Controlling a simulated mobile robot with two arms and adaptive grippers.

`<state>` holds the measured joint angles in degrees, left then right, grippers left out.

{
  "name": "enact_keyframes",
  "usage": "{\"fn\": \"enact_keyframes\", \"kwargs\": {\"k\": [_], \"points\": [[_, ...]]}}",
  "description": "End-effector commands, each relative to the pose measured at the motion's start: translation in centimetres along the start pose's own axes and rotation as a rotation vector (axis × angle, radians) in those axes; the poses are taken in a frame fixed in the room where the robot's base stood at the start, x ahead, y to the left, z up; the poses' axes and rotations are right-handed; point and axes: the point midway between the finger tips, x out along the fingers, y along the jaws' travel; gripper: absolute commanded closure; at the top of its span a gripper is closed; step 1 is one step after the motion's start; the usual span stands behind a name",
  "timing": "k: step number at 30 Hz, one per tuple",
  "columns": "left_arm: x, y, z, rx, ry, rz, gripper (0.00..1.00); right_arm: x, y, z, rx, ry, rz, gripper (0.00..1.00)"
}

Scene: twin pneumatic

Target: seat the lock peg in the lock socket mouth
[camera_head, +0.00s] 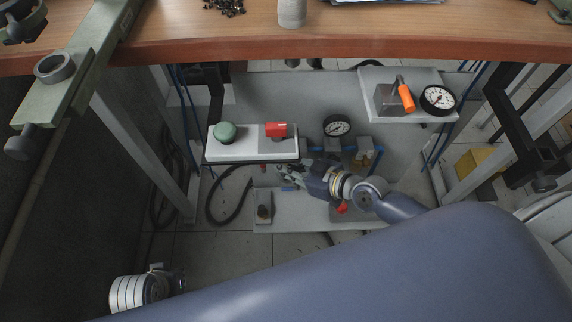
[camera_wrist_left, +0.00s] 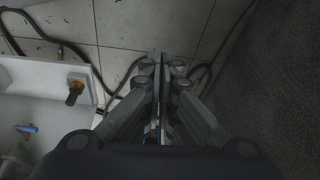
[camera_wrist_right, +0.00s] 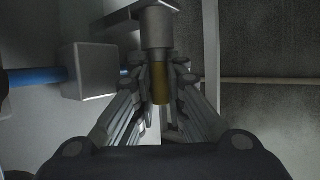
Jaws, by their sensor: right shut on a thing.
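My right gripper (camera_head: 284,170) reaches beneath the left white shelf. In the right wrist view its fingers (camera_wrist_right: 159,80) are shut on a short brass-coloured pin (camera_wrist_right: 160,88), which I take for the lock peg. The pin's upper end meets a grey cylinder (camera_wrist_right: 156,28) under a plate; I cannot tell whether it is inside or only touching, nor whether this cylinder is the socket mouth. In the head view the pin is hidden. My left gripper (camera_wrist_left: 161,68) has its fingers together and looks empty above the floor; the head view shows only part of it, low at the left.
The left shelf (camera_head: 228,151) carries a green button (camera_head: 226,131) and a red block (camera_head: 276,129). The right shelf (camera_head: 376,78) carries an orange handle (camera_head: 405,94) and a gauge (camera_head: 438,99). A metal block (camera_wrist_right: 96,70) with a blue pipe (camera_wrist_right: 38,75) sits beside my right fingers. The workbench (camera_head: 340,32) overhangs everything.

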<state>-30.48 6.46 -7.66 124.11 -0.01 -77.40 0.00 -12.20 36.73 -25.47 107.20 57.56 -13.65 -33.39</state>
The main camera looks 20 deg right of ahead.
Motion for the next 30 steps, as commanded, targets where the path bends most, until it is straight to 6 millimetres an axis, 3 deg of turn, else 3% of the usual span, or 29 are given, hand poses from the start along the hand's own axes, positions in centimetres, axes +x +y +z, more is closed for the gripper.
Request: {"fn": "enact_keyframes", "kwargs": {"k": [15, 16, 18, 30], "points": [[-1.4, -0.1, -0.2, -0.003, 0.007, -0.001, 1.0, 0.2, 0.0, 0.7, 0.0, -0.004, -0.001, 1.0], [-1.6, -0.1, -0.2, -0.003, 0.008, -0.001, 1.0, 0.2, 0.0, 0.7, 0.0, -0.005, -0.001, 0.83], [-1.7, -0.1, -0.2, -0.003, 0.009, -0.001, 1.0, 0.2, -0.1, 0.8, 0.0, -0.007, -0.002, 0.68], [-1.6, -0.1, -0.1, -0.003, 0.005, -0.001, 1.0, 0.1, 0.0, 0.4, 0.0, -0.002, 0.0, 0.68]]}}
